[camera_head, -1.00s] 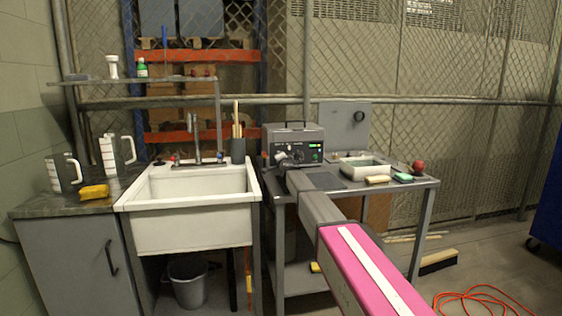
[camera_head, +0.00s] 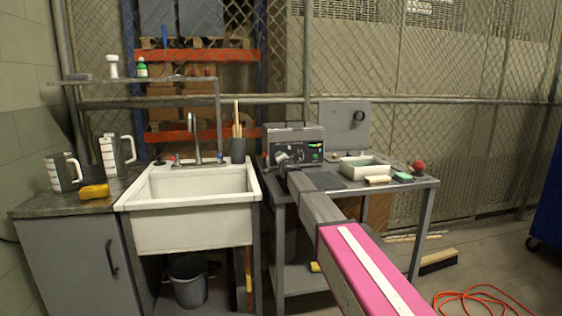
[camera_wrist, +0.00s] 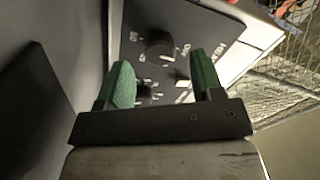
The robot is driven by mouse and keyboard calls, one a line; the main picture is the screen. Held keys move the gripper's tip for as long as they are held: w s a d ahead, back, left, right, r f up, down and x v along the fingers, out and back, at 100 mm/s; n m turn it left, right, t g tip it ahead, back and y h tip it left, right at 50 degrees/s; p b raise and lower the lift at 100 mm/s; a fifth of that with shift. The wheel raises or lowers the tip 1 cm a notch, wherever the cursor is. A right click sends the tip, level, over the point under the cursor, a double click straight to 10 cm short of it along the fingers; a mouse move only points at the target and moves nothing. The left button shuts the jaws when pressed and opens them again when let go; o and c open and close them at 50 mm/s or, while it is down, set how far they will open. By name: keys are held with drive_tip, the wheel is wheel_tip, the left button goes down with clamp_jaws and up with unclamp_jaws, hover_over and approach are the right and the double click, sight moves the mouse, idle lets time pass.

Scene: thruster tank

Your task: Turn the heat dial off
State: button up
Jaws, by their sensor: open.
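A grey box-shaped unit (camera_head: 296,137) with a dark front panel stands on the metal table. In the wrist view, the panel (camera_wrist: 200,30) carries a large dark round dial (camera_wrist: 158,44) with white markings around it. A smaller dark knob (camera_wrist: 143,93) is lower, partly behind the left finger. The large dial shows between and beyond the fingertips. In the head view, my gripper (camera_head: 287,158) hides the panel's lower left part.
A white tray (camera_head: 352,172), a brush, a green sponge and a red ball (camera_head: 418,166) lie on the table (camera_head: 425,183) to the right. A white sink (camera_head: 190,225) stands to the left. An orange cable (camera_head: 475,300) lies on the floor.

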drive_tip(key=v, duration=0.8)
drive_tip(key=shift+s, duration=0.35)
